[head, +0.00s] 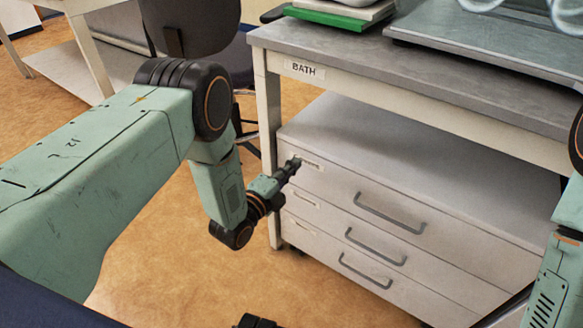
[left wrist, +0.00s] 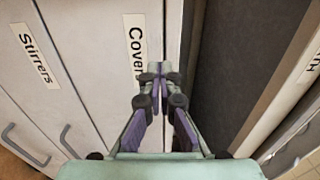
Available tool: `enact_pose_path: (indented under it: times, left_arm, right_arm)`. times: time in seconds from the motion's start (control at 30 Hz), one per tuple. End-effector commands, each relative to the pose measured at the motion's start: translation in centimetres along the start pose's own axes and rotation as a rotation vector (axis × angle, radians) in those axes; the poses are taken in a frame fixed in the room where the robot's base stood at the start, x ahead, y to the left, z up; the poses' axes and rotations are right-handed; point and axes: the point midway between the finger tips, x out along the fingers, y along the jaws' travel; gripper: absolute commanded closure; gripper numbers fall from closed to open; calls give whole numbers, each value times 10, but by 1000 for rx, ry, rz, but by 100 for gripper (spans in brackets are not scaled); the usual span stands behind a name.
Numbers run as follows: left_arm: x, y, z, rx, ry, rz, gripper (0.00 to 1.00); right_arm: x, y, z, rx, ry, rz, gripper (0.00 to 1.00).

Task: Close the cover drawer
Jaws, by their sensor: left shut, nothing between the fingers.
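The cover drawer (head: 385,200) is the top drawer of a white three-drawer cabinet under the bench. Its grey handle (head: 390,212) is at the middle of its front. In the left wrist view the drawer front (left wrist: 95,30) carries a label reading "Cover", partly hidden by my fingers. The front looks about flush with the drawers below; a small gap cannot be ruled out. My left gripper (head: 296,162) is shut and empty, its tips at the upper left of this front, by the label. The fingertips also show in the left wrist view (left wrist: 153,72). My right gripper is out of view.
The "Stirrers" drawer (left wrist: 35,55) is below the cover drawer, with another under it. The bench (head: 345,52) overhangs the cabinet, its leg (head: 268,110) close to my left gripper.

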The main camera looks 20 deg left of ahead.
Motion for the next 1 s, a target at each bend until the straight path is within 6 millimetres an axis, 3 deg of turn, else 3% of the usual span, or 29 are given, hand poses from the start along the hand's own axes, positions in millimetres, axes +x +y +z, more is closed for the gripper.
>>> enact_pose_path:
  times: [0.3, 0.5, 0.87, 1.0]
  left_arm:
    - [-60, -2, 1, -2, -1, 5, 100]
    - [-88, -1, 1, 0, -1, 3, 100]
    - [-99, 0, 0, -5, 0, 0, 100]
    - [-100, 7, 0, -115, -1, 33, 100]
  right_arm:
    - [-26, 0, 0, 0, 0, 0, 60]
    - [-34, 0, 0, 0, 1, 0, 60]
    - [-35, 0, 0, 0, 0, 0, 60]
    - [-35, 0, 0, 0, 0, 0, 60]
